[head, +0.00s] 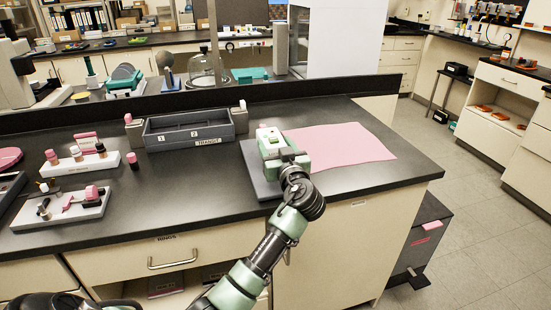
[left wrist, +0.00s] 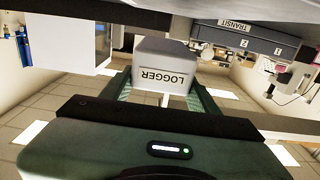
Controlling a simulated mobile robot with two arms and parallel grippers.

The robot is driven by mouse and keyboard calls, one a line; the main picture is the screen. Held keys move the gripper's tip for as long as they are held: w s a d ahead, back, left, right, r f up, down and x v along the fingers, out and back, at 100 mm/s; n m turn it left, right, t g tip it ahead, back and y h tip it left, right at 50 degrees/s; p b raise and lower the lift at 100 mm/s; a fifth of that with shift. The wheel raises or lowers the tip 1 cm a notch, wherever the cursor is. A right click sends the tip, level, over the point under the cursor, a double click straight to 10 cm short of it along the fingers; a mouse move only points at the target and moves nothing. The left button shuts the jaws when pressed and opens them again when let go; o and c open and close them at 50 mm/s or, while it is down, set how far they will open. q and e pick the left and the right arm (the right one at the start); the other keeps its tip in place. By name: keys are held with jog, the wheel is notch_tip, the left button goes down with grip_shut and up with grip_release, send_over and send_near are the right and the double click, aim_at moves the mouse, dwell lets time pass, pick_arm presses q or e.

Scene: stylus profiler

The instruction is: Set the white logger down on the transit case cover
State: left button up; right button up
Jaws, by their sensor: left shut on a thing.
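The white logger (head: 268,138) is in my left gripper (head: 284,157), over the transit case cover. In the left wrist view the logger (left wrist: 165,68) shows upside down with its LOGGER label, between the two green fingers of the left gripper (left wrist: 163,92). The transit case cover (head: 256,177) is a flat dark grey slab on the bench, partly hidden by the gripper and logger. I cannot tell whether the logger touches it. The open grey transit case (head: 190,139) stands behind and left of the cover; it also shows in the left wrist view (left wrist: 250,43). My right gripper is not in view.
A pink sheet (head: 340,147) lies right of the cover. White trays (head: 80,175) with small pink and dark parts stand on the left of the black bench (head: 190,195). The bench between them and the cover is clear. A raised ledge (head: 300,92) runs along the back.

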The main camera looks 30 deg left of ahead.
pick_arm(q)
notch_tip(320, 180, down, 4)
jog(key=shift+f, duration=0.1)
jog(key=shift+f, duration=0.1)
jog(key=o, duration=1.5)
jog(key=shift+o, duration=0.2)
